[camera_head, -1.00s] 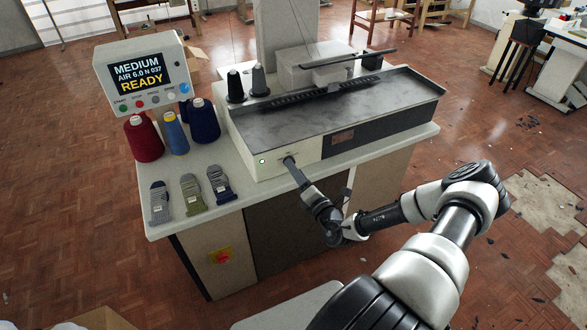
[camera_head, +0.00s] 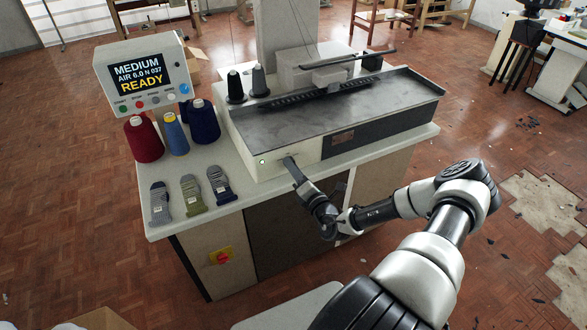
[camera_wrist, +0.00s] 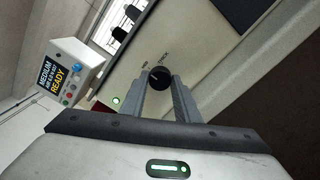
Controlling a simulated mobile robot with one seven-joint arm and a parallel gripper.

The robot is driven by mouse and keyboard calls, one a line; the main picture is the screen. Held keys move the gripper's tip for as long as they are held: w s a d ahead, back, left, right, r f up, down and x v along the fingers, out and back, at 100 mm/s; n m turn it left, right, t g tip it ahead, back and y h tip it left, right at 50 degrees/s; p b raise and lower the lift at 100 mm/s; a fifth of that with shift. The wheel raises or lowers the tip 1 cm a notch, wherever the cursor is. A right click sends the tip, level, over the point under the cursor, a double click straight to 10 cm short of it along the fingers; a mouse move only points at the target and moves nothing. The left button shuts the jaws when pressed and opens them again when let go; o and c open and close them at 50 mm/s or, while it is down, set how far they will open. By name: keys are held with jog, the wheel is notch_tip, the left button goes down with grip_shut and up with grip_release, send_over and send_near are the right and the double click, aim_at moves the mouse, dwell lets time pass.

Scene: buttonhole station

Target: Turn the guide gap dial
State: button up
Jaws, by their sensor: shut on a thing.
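The guide gap dial (camera_wrist: 159,77) is a round black knob with a pale pointer mark, on the cream front panel of the machine (camera_head: 262,162). It sits between the fingertips of my gripper (camera_wrist: 161,84) in the wrist view, and my gripper is shut on it. In the head view my gripper (camera_head: 290,163) reaches the machine's front face and hides the dial. A small lit green light (camera_wrist: 116,100) is on the panel near the dial.
A control box (camera_head: 140,74) reads MEDIUM, AIR 6.0 N 037, READY. Red (camera_head: 144,139), blue (camera_head: 175,133) and navy (camera_head: 203,121) yarn cones stand left of the machine. Three socks (camera_head: 190,194) lie on the white table (camera_head: 165,230) at the front left.

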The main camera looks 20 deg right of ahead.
jog(key=shift+r+n+p, duration=0.15)
jog(key=shift+n+p, duration=0.85)
jog(key=n+p, duration=0.2)
jog(key=n, duration=0.1)
jog(key=n+p, duration=0.2)
jog(key=n, duration=0.4)
jog(key=shift+n, duration=0.3)
jog(key=shift+f, duration=0.2)
jog(key=o, duration=1)
jog(key=shift+o, duration=0.2)
jog(key=shift+s, duration=0.15)
